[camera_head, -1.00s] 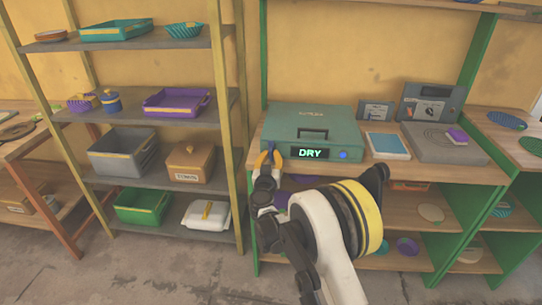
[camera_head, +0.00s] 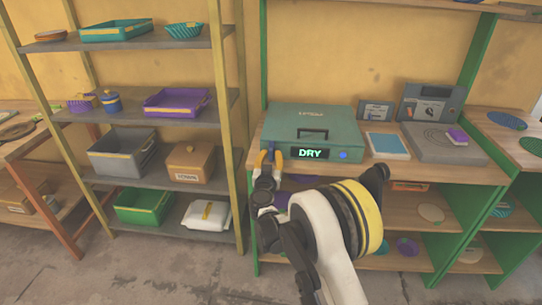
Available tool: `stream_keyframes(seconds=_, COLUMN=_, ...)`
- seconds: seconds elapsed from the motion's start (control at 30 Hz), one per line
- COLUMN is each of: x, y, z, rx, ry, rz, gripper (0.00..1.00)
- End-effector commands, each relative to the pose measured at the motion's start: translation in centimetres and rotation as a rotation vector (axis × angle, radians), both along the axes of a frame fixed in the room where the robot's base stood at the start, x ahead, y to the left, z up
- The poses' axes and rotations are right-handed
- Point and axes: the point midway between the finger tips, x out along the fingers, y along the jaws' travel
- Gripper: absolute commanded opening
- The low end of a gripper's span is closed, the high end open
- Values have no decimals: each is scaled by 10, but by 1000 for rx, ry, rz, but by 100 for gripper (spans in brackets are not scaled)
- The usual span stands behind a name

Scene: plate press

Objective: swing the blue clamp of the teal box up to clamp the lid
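The teal box (camera_head: 345,122) stands on the wooden bench with its lid down. A handle is on the lid, and its front display reads "DRY" beside a round blue button. The blue clamp (camera_head: 271,146) shows as a small dark blue piece at the box's front left, left of the display. My gripper (camera_head: 269,157) is right at the clamp, with its yellow-orange fingertips apart, one on each side of it. A gap shows between the fingertips. The lower part of the clamp is hidden by the fingers, and I cannot tell whether they touch it.
Right of the box lie a blue-and-white pad (camera_head: 387,146) and a grey plate device (camera_head: 445,143) with a purple block on it. Grey control boxes (camera_head: 430,103) stand behind. A shelf rack (camera_head: 228,110) with trays and bins is close on the left.

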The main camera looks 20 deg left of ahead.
Motion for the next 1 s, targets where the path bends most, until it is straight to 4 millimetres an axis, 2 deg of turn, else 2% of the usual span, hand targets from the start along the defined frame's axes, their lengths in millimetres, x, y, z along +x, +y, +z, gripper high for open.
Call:
stream_keyframes(seconds=0.17, x=-3, y=-1, z=0, rx=0, ry=0, rz=0, gripper=22)
stream_keyframes(seconds=0.27, x=-15, y=-2, z=0, rx=0, ry=0, rz=2, gripper=22)
stream_keyframes(seconds=0.5, x=-66, y=-15, z=0, rx=0, ry=0, rz=3, gripper=22)
stream_keyframes(seconds=0.7, x=-102, y=-23, z=0, rx=0, ry=0, rz=2, gripper=22)
stream_keyframes(seconds=0.83, x=-114, y=-27, z=0, rx=0, ry=0, rz=0, gripper=22)
stream_keyframes(seconds=1.0, x=-117, y=-28, z=0, rx=0, ry=0, rz=0, gripper=22)
